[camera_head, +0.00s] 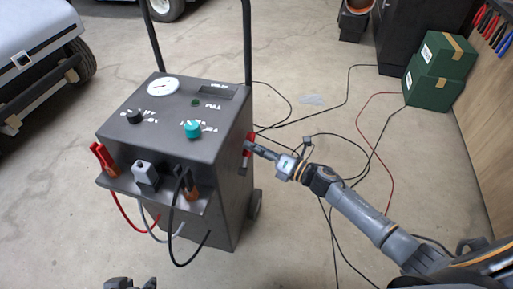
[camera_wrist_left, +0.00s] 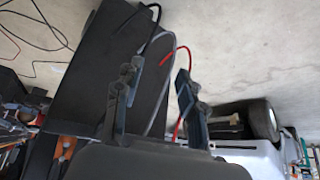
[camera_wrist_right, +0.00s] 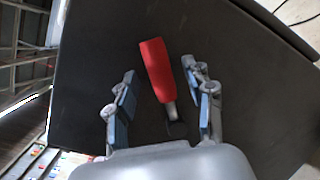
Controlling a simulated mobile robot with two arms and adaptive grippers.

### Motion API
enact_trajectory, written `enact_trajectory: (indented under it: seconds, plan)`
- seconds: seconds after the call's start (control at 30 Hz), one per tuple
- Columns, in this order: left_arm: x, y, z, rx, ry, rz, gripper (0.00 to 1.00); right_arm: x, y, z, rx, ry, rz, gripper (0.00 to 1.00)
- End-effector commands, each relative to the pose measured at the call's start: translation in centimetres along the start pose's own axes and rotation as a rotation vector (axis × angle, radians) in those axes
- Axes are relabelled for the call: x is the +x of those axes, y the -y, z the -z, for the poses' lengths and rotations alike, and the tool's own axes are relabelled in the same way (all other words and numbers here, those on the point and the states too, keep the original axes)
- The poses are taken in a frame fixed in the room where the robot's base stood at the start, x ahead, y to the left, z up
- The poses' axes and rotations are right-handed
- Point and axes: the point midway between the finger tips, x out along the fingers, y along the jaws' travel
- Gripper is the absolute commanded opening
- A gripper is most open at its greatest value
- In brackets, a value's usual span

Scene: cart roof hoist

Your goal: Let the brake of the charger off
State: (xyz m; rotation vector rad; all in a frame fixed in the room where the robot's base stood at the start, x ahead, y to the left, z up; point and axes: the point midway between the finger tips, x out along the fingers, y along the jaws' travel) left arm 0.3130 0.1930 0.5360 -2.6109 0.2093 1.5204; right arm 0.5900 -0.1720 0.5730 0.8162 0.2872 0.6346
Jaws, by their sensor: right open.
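The charger (camera_head: 222,185) is a dark grey wheeled cabinet with a tall push handle, left of centre in the head view. Its brake lever has a red grip (camera_wrist_right: 156,68) on a short metal stem at the cabinet's side. The red grip also shows in the head view (camera_head: 247,144), partly hidden by my right gripper (camera_head: 256,148). In the right wrist view the open fingers of my right gripper (camera_wrist_right: 167,88) stand either side of the lever, with gaps to it. My left gripper (camera_head: 131,284) is at the bottom edge of the head view; its fingers (camera_wrist_left: 155,85) are apart and empty.
The charger's front ledge holds a red clamp (camera_head: 104,159), a grey plug (camera_head: 146,175) and a black-cabled clamp (camera_head: 188,187). Cables (camera_head: 391,160) lie on the floor to the right. Green boxes (camera_head: 437,70) stand by a cabinet. A cart (camera_head: 36,50) is at left.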

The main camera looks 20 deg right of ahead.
Motion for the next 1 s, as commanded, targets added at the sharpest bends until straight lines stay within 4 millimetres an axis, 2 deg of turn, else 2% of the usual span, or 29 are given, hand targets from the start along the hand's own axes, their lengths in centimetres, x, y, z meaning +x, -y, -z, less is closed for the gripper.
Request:
enact_trajectory:
  seconds: [0.03,0.27,0.57,0.63,0.87,1.0]
  plan:
    - [0.0,0.0,0.0,0.000,0.000,0.000,0.40,0.0,0.0,0.0,0.000,0.000,0.000,0.46]
    - [0.0,0.0,0.0,0.000,0.000,0.000,0.40,0.0,0.0,0.0,0.001,0.000,0.000,0.00]
    - [0.1,0.0,0.1,0.000,-0.007,0.000,0.40,-0.1,0.0,0.1,-0.005,0.001,-0.001,0.00]
    - [0.3,-0.1,0.7,0.000,-0.037,-0.002,0.40,-0.1,0.0,0.1,-0.013,0.003,-0.003,0.00]
    - [0.7,-0.7,5.2,0.006,-0.252,-0.014,0.40,-0.2,-0.4,0.3,-0.079,0.016,-0.019,0.00]
    - [0.1,-1.3,9.4,0.009,-0.462,-0.026,0.40,-0.3,-0.9,0.5,-0.145,0.030,-0.035,0.00]
